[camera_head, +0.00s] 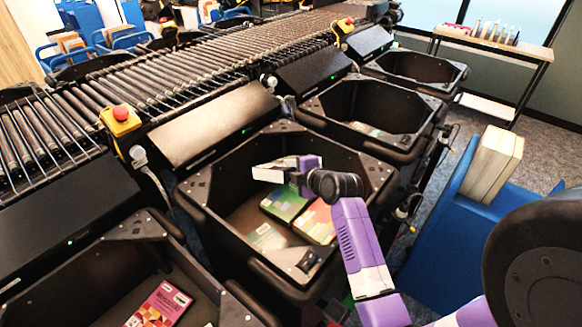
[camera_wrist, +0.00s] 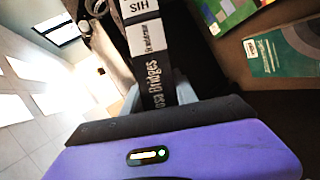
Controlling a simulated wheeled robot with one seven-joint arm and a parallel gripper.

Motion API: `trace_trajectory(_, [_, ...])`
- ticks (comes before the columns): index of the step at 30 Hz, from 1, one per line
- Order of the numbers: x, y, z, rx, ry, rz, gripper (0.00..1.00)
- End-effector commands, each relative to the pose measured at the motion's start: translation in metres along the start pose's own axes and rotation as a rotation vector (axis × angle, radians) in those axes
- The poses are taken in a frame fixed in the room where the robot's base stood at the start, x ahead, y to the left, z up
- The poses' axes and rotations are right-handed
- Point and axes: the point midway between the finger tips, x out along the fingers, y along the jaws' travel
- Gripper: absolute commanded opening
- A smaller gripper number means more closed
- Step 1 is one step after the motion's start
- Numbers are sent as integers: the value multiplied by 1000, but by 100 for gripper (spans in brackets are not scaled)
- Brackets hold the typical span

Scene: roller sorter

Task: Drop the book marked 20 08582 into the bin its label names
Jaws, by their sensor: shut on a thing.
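My gripper (camera_head: 296,174) is inside the upper part of the middle black bin (camera_head: 232,252), above the books in it. It is shut on a book (camera_head: 268,171), whose pale edge shows in the head view. In the wrist view my gripper (camera_wrist: 160,95) holds the book by its dark spine (camera_wrist: 152,70), which reads "Bridges" and bears a white label with "HIS". The number 20 08582 cannot be read. The bins' own names are not readable.
Green (camera_head: 285,201) and orange (camera_head: 318,222) books lie in the middle bin. A magenta book (camera_head: 160,306) lies in the front left bin. More bins (camera_head: 365,108) stand behind. A roller conveyor (camera_head: 200,75) runs along the left. A blue cart (camera_head: 455,215) with books stands right.

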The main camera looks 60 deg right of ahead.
Motion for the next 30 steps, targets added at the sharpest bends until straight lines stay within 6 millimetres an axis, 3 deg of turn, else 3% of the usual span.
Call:
trace_trajectory(12, [23,-42,8,1,0,4,0])
trace_trajectory(28, [28,-49,9,0,1,4,0])
trace_trajectory(29, [28,-49,9,0,1,4,38])
trace_trajectory(30, [28,-49,9,0,1,3,46])
